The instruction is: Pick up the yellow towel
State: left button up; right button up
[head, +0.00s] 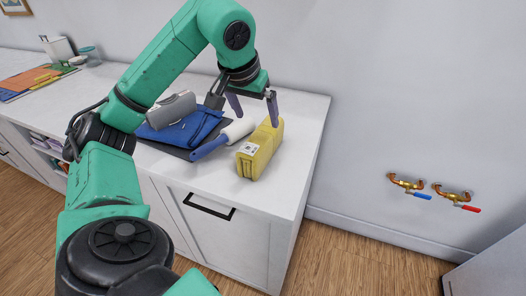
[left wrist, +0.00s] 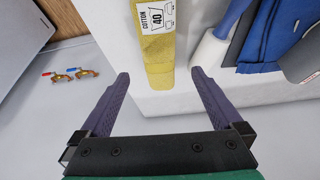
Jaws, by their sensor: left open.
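The yellow towel (head: 260,150) is a folded block with a white label, lying near the right end of the white counter in the head view. In the left wrist view the towel (left wrist: 158,50) shows its label with "COTTON 40" and lies ahead of the fingers, between their lines. My left gripper (head: 253,108) is open and empty, above and just beyond the towel's far end. The left wrist view shows its two purple fingers (left wrist: 158,76) spread apart, with the towel's end near the gap. My right gripper is not in view.
A lint roller with a blue handle (head: 209,148) lies close left of the towel. Blue folded cloth (head: 190,130) and a grey item (head: 171,110) are further left. The counter (head: 300,150) ends just right of the towel. Taps (head: 408,184) are on the wall.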

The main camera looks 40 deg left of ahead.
aim_at(264, 144)
pick_arm(q)
jog(key=x, duration=1.3)
jog(key=shift+s+d+f, duration=0.15)
jog(key=shift+s+f, duration=0.05)
jog(key=shift+r, duration=0.1)
grip_shut()
